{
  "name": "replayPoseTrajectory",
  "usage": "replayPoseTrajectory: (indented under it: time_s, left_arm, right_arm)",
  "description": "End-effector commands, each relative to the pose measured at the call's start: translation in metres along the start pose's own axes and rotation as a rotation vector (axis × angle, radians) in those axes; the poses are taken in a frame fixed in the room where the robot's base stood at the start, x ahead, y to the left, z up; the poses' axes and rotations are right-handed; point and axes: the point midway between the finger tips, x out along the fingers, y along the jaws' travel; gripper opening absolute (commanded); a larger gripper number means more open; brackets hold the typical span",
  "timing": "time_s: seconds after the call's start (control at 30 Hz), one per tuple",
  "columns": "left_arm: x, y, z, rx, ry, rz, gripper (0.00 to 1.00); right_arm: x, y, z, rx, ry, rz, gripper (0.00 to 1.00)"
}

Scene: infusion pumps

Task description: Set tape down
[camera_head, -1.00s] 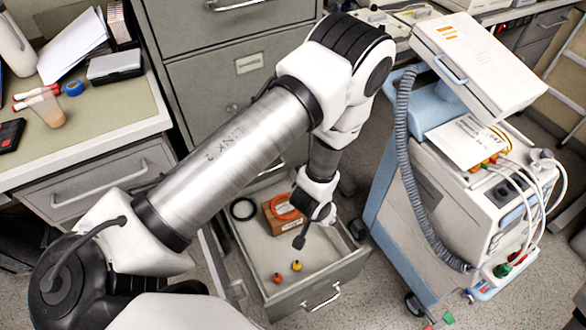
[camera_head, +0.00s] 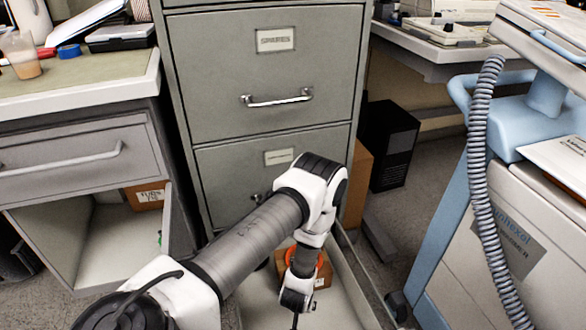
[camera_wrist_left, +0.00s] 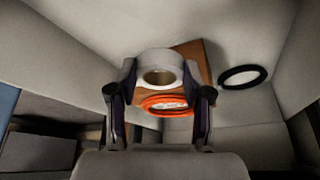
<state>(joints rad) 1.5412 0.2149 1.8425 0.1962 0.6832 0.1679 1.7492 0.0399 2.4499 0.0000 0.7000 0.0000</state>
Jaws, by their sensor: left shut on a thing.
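In the left wrist view, a pale roll of tape (camera_wrist_left: 158,70) is held between the fingers of my left gripper (camera_wrist_left: 158,90). Behind the roll, an orange ring (camera_wrist_left: 165,107) and a brown cardboard box (camera_wrist_left: 197,62) show in the open drawer. A black ring (camera_wrist_left: 243,77) lies apart from them on the drawer floor. In the head view, my left gripper (camera_head: 294,300) is over the open bottom drawer (camera_head: 357,290), in front of the orange ring (camera_head: 296,254) and the box (camera_head: 322,272). The tape roll is not visible there. My right gripper is in neither view.
A grey filing cabinet (camera_head: 240,75) stands behind the open drawer. A wheeled machine with a coiled hose (camera_head: 480,140) stands at right. A black computer case (camera_head: 390,145) is on the floor.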

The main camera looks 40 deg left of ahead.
Motion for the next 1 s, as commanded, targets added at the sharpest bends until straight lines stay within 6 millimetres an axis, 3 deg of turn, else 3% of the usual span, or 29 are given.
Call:
replayPoseTrajectory:
  time_s: [0.3, 0.6, 0.97, 1.0]
  left_arm:
    - [0.06, -0.006, 0.025, -0.012, 0.001, -0.005, 0.15]
    - [0.101, -0.006, 0.042, -0.012, 0.0, -0.005, 0.15]
    - [0.105, -0.006, 0.043, -0.013, 0.001, -0.005, 0.15]
    - [0.104, -0.006, 0.042, -0.013, 0.001, -0.005, 0.57]
  right_arm:
    - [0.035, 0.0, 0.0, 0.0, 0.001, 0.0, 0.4]
    - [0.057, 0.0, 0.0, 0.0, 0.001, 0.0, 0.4]
    - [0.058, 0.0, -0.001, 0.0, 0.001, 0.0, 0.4]
    - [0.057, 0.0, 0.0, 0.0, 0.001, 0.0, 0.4]
